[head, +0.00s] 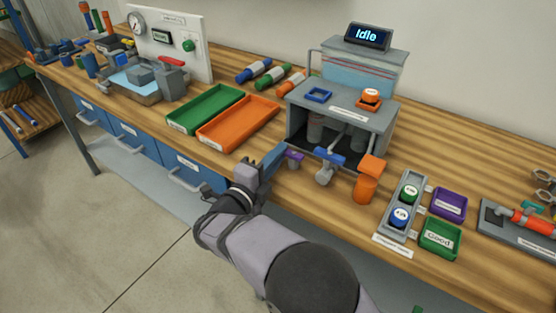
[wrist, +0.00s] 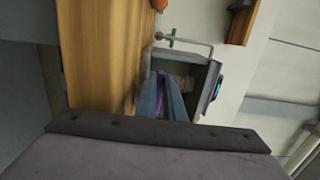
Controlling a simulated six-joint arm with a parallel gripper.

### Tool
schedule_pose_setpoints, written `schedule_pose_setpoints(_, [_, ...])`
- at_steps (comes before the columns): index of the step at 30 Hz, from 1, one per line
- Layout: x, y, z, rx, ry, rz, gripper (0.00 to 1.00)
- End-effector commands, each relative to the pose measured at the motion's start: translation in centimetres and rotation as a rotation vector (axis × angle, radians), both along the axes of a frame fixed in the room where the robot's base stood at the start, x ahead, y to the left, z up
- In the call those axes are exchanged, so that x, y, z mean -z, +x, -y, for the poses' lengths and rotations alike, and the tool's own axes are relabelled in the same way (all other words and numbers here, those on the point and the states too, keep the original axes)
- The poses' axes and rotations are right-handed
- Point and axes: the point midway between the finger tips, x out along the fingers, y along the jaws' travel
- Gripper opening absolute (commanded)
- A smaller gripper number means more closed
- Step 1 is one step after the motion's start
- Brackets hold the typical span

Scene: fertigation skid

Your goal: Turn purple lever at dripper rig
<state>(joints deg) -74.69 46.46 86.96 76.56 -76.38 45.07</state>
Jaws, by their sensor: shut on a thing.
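The dripper rig (head: 381,122) is a grey stand on the wooden bench, with a clear tank and a display reading "Idle" on top. The purple lever (head: 293,158) sticks out low at the rig's front left. My gripper (head: 276,157) reaches it from the left, its fingers beside the lever. In the wrist view the gripper (wrist: 163,98) has its bluish fingers close together, shut on a purple strip, the lever (wrist: 159,92). The fingers hide part of the lever.
A blue lever (head: 328,153) and an orange upright part (head: 367,185) stand right of the purple lever. A green tray (head: 207,97) and an orange tray (head: 238,121) lie left of the rig. A button box (head: 404,204) and small purple and green trays lie to the right.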

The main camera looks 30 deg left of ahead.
Motion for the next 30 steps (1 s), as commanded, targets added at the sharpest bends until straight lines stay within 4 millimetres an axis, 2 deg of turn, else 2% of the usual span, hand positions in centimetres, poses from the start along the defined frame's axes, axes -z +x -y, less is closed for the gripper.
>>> schedule_pose_setpoints(6, [-0.08, 0.28, -0.16, 0.073, 0.001, 0.001, 0.0])
schedule_pose_setpoints(17, [-0.19, 0.28, -0.11, 0.083, 0.001, 0.001, 0.0])
schedule_pose_setpoints(18, [-0.19, 0.28, -0.11, 0.083, 0.001, 0.001, 0.18])
schedule_pose_setpoints(19, [-0.18, 0.28, -0.11, 0.083, 0.001, 0.0, 0.25])
schedule_pose_setpoints(30, [-0.03, 0.03, -0.16, 0.08, 0.0, -0.002, 0.27])
